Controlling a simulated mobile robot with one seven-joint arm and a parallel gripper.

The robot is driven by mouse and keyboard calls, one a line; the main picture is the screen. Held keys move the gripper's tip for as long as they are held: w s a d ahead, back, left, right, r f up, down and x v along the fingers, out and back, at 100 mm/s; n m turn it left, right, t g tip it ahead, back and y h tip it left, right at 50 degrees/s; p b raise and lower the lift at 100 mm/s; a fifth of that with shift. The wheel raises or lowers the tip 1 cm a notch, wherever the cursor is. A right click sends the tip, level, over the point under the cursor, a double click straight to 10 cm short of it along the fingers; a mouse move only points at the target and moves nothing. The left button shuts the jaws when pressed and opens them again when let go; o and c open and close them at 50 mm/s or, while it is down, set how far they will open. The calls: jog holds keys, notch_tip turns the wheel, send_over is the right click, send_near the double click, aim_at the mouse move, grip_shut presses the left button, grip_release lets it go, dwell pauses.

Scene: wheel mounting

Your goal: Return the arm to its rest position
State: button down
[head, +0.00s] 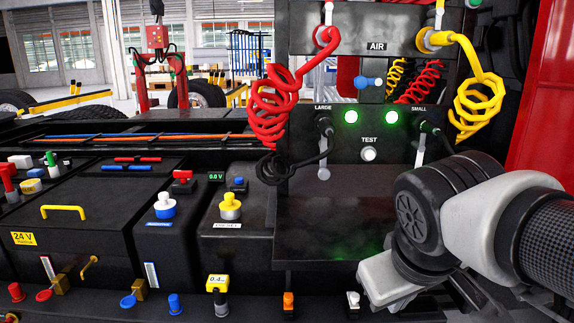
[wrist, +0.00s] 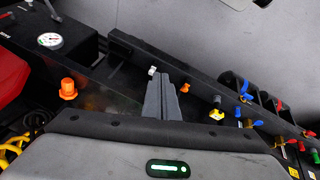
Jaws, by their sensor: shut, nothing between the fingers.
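My gripper (wrist: 168,82) shows in the wrist view as two grey fingers pressed together, with nothing between them. In the head view my arm (head: 470,225) comes in from the right edge and bends down at the lower right, in front of the lower right of the black panel (head: 330,225). The pale end part of the arm (head: 390,285) is at the bottom; the fingertips cannot be made out there.
The panel carries a red coiled hose (head: 272,105), a yellow coiled hose (head: 478,100), two lit green lights and a TEST button (head: 368,154). Black boxes with knobs and a yellow handle (head: 63,212) stand left. An orange fitting (wrist: 68,90) shows in the wrist view.

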jog(key=s+a+f+m+y, duration=0.1)
jog(key=s+a+m+y, duration=0.1)
jog(key=s+m, duration=0.15)
notch_tip(320, 180, up, 15)
jog(key=p, duration=1.5)
jog(key=shift+s+a, duration=0.2)
jog(key=shift+f, duration=0.1)
